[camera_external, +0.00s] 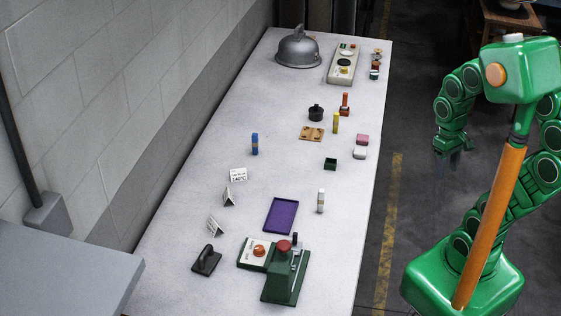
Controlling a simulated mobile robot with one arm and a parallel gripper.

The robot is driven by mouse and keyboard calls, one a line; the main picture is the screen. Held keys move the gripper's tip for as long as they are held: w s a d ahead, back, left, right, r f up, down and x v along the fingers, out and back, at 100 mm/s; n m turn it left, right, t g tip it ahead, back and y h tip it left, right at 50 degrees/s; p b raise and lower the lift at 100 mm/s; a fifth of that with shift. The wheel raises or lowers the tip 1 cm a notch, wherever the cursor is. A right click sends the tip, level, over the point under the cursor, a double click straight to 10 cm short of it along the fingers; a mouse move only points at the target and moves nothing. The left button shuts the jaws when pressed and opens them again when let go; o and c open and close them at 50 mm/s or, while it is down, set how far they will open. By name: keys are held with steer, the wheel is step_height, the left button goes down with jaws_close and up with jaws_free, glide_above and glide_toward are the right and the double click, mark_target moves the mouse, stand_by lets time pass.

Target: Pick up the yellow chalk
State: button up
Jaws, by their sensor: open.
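A slim upright yellow stick (336,123), which looks like the yellow chalk, stands on the long pale table (185,255), around the middle of its length and toward its right side. A small brown board (312,133) is just to its left, and a red stamp-like item (345,104) is behind it. My gripper (455,160) hangs off the table's right side, over the floor, well apart from the yellow stick. Its fingers are small and dark in this view. It is open and nothing shows between them.
Near the stick are a black pot-like item (316,113), a pink block (362,140), a white block (359,153) and a dark green box (330,164). A blue stick (255,144), a white stick (320,201) and a purple tray (281,216) stand farther off. A wall borders the left.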

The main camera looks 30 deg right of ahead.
steer(key=w+d+n+t+h, duration=0.1)
steer(key=w+d+t, duration=0.35)
steer(key=w, duration=0.95)
steer(key=w+d+r+t+h, duration=0.1)
steer(key=w+d+t, duration=0.1)
steer(key=w+d, duration=0.9)
steer(key=w+d+n+t+h, duration=0.15)
steer(key=w+d+t, duration=0.25)
steer(key=w, duration=1.3)
steer(key=n+t+y, duration=0.1)
steer(key=n+y, duration=0.5)
steer(key=y, duration=0.7)
glide_toward(336, 113)
step_height(336, 113, down, 2)
steer(key=a, duration=0.2)
steer(key=shift+w+d+x, duration=0.15)
steer(key=shift+x, duration=1.2)
steer(key=shift+w+d+x, duration=0.2)
steer(key=shift+x, duration=1.2)
steer(key=shift+w+d+x, duration=0.15)
steer(key=shift+x, duration=1.2)
steer(key=shift+r+h, duration=0.1)
steer(key=shift+h, duration=0.15)
jaws_close()
steer(key=shift+r, duration=0.1)
